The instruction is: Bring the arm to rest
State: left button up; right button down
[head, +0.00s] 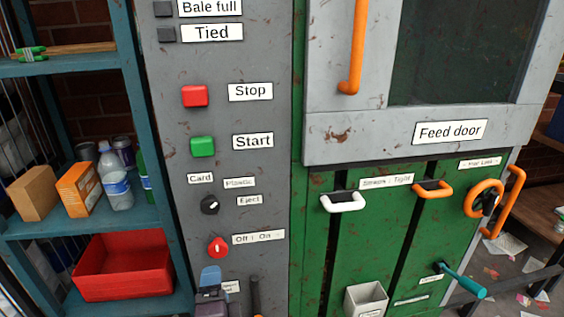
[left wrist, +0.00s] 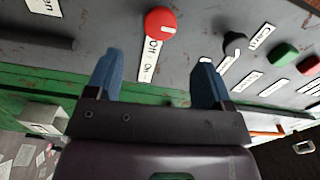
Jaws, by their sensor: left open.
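My left gripper (head: 210,277) shows at the bottom of the head view, in front of the grey control panel (head: 265,190) and below the red Off/On knob (head: 218,247). In the left wrist view its two blue fingers (left wrist: 157,75) are spread apart with nothing between them. The red knob (left wrist: 160,23) lies beyond the fingertips there, and the gripper looks clear of it. The black Card/Plastic knob (head: 209,204) sits above the red knob. My right gripper is in neither view.
A teal shelf (head: 75,62) with boxes, bottles and a red bin (head: 125,272) stands on the left. The green machine (head: 340,240) on the right has white and orange handles, an orange wheel (head: 484,199) and a teal lever (head: 465,283). A pale box (head: 366,299) is low in front.

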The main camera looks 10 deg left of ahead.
pick_arm(q)
jog(key=s+a+f+n+g+h+p, duration=0.1)
jog(key=s+a+f+n+g+p, duration=0.1)
jog(key=s, duration=0.7)
jog(key=s+a+f+n+g+h+p, duration=0.2)
jog(key=s+a+n+p, duration=0.2)
jog(key=s, duration=0.5)
jog(key=s+a+f+n+g+h+p, duration=0.2)
jog(key=s+n, duration=0.4)
jog(key=s, duration=0.4)
jog(key=shift+a+f+n+p, duration=0.4)
jog(key=shift+a+f+p, duration=0.1)
jog(key=shift+a+p, duration=0.25)
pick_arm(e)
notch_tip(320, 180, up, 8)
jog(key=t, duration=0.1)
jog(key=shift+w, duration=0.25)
